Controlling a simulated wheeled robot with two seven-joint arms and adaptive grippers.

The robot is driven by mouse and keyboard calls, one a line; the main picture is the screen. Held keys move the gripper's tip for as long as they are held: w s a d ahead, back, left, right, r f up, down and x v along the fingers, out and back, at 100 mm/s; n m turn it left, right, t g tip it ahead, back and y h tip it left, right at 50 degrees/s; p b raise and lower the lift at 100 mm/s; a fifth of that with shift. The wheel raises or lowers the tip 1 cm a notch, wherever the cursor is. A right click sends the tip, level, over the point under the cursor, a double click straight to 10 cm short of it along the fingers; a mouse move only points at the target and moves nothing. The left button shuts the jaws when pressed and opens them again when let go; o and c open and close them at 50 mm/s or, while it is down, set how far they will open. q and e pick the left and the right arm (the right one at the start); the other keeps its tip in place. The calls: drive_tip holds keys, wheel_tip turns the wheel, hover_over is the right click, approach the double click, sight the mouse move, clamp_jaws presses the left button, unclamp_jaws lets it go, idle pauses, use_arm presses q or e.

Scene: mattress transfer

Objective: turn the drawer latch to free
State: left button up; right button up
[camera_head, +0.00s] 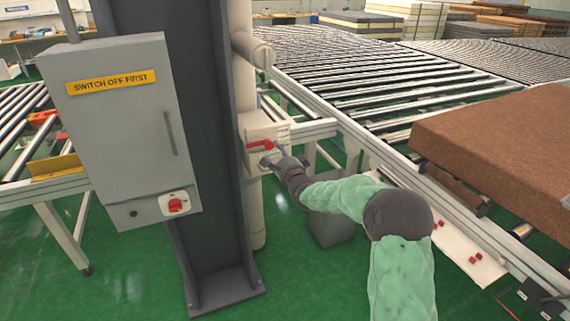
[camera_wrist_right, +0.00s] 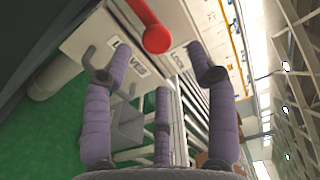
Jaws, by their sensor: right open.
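The latch is a red handle (camera_head: 260,145) on a small cream box (camera_head: 278,131) fixed beside the dark column. In the right wrist view the red handle (camera_wrist_right: 155,38) ends in a round knob at the top centre, on the pale box (camera_wrist_right: 90,38). A label partly reading "LEAVES" shows on the box below the knob; a second label to its right is partly hidden by a finger. My right gripper (camera_head: 271,160) is just below the handle. Its fingers (camera_wrist_right: 156,76) are spread and empty, with the knob beyond them. I cannot tell whether any finger touches the box. My left gripper is out of view.
A grey cabinet (camera_head: 120,125) marked "SWITCH OFF FIRST", with a red knob (camera_head: 175,205), hangs left of the dark column (camera_head: 200,150). A grey bin (camera_head: 330,228) stands below my right forearm. A roller conveyor (camera_head: 350,70) and a brown block (camera_head: 510,140) lie right.

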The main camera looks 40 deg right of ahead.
drive_tip(key=v, duration=0.6)
drive_tip(key=shift+s, duration=0.3)
drive_tip(key=shift+d, duration=0.1)
drive_tip(key=s+a+f+n+g+y, duration=0.2)
drive_tip(key=a+f+n+g, duration=0.1)
drive_tip(key=a+f, duration=0.55)
drive_tip(key=s+a+f+n+g+y, duration=0.25)
drive_tip(key=a+f, duration=0.25)
drive_tip(key=f, duration=0.7)
drive_tip(key=s+a+f+n+g+y, duration=0.1)
drive_tip(key=a+f+n+g, duration=0.15)
drive_tip(key=a+f, duration=0.65)
drive_tip(key=s+a+f+n+g+y, duration=0.1)
drive_tip(key=s+a+f+n+g, duration=0.3)
drive_tip(key=s, duration=0.9)
drive_tip(key=s+a+f+n+g+y+p, duration=0.1)
drive_tip(key=s+a+f+n+g, duration=0.4)
drive_tip(key=s+a+f, duration=0.6)
drive_tip(key=shift+s+f+n+y+p, duration=0.3)
drive_tip(key=shift+s+f+n+y, duration=0.25)
drive_tip(key=shift+s, duration=0.55)
